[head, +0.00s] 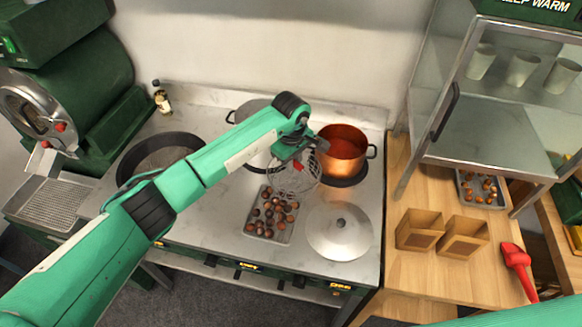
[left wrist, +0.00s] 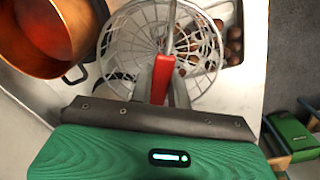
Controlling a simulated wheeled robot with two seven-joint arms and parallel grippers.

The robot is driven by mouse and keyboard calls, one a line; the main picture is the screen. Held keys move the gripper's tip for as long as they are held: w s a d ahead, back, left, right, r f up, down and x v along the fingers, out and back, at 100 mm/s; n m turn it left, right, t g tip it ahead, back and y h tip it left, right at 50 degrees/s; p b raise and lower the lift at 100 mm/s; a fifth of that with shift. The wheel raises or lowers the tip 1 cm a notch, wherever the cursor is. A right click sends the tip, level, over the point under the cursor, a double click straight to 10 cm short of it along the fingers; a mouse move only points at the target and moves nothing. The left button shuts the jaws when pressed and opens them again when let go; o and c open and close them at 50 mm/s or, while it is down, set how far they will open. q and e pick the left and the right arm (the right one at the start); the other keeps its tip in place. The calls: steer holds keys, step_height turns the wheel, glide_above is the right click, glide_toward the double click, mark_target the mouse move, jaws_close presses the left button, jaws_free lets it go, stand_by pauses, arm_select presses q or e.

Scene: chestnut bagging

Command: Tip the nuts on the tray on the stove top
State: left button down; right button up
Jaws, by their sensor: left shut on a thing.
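My left gripper (head: 303,157) is shut on the red handle (left wrist: 162,79) of a wire skimmer (head: 293,179). The skimmer's round wire bowl also shows in the left wrist view (left wrist: 134,38). It hangs above the stove top (head: 215,215), just behind and partly over the far end of a grey tray (head: 284,238). Several brown nuts (head: 268,212) lie on the tray. Brown nuts show through or in the wires in the left wrist view; I cannot tell which. My right gripper is out of view.
A copper pot (head: 343,148) with red-orange insides stands right of the skimmer. A metal lid (head: 339,231) lies right of the tray. A dark pan (head: 160,155) is at left. Two paper boxes (head: 420,230), a red scoop (head: 516,257) and another nut tray (head: 481,189) are on the wooden counter.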

arm_select(q)
steer(key=shift+w+d, duration=0.1)
steer(key=shift+r, duration=0.3)
steer(key=s+r+p, duration=0.4)
steer(key=s+r, duration=0.2)
steer(key=shift+a+r, duration=0.35)
